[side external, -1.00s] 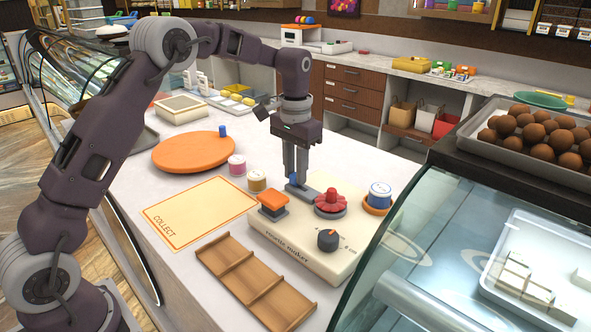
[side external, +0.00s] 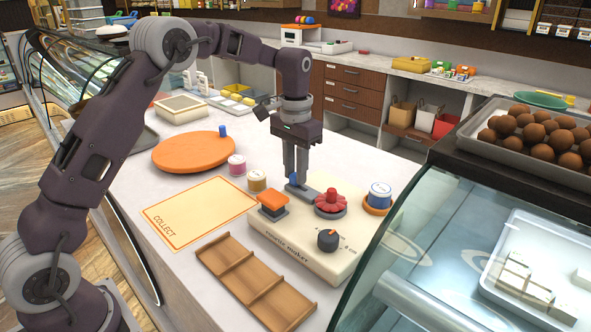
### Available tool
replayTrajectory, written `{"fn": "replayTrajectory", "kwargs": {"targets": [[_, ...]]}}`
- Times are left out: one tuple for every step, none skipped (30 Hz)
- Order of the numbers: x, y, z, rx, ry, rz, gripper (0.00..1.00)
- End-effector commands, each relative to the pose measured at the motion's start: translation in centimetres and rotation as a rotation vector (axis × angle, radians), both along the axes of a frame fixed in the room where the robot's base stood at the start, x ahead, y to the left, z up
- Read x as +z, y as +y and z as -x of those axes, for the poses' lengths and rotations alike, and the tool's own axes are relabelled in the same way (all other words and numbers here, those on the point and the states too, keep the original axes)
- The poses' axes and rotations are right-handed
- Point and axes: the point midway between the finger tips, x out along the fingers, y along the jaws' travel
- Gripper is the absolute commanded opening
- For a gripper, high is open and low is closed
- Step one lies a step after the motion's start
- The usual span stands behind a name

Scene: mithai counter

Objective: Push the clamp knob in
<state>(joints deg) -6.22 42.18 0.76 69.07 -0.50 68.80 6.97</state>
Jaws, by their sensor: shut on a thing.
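The cream rosette maker (side external: 308,256) stands on the white counter. A small blue knob (side external: 293,178) shows at its back left, at the end of a grey bar, partly hidden by my fingers; I take it for the clamp knob. A red ribbed knob (side external: 331,199) sits on a grey disc to its right. My gripper (side external: 296,184) points straight down, its fingers close together and shut on the blue knob. How far in the knob sits cannot be told from this view.
An orange pad (side external: 273,200) and a dark dial (side external: 327,239) are on the machine. Ribbon spools (side external: 256,181) stand behind left; a blue-and-white spool (side external: 380,194) stands right. A wooden tray (side external: 232,275) lies in front, and the glass case (side external: 420,245) bounds the right.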

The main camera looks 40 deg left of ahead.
Motion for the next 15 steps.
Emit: {"fn": "replayTrajectory", "kwargs": {"targets": [[0.1, -0.4, -0.1, -0.001, -0.003, 0.001, 0.00], [0.1, -0.7, -0.1, -0.002, -0.003, 0.001, 0.00], [0.1, -1.2, -0.1, -0.003, -0.003, 0.001, 0.00], [0.1, -1.6, -0.1, -0.004, -0.003, 0.002, 0.00], [0.1, -2.1, -0.1, -0.003, -0.003, 0.002, 0.00], [0.1, -2.6, -0.1, -0.004, -0.003, 0.002, 0.00], [0.1, -2.9, -0.1, -0.003, -0.003, 0.002, 0.00], [0.1, -3.1, 0.0, -0.002, -0.003, 0.002, 0.00], [0.1, -3.1, -0.1, -0.001, -0.003, 0.002, 0.00], [0.1, -3.1, -0.1, 0.000, -0.003, 0.003, 0.00], [0.1, -3.2, -0.1, 0.000, -0.003, 0.004, 0.00], [0.1, -3.2, -0.1, -0.001, -0.003, 0.004, 0.00], [0.1, -3.2, -0.1, -0.001, -0.003, 0.005, 0.00], [0.1, -3.3, -0.1, -0.001, -0.003, 0.006, 0.00], [0.1, -3.3, -0.1, -0.001, -0.004, 0.006, 0.26]]}}
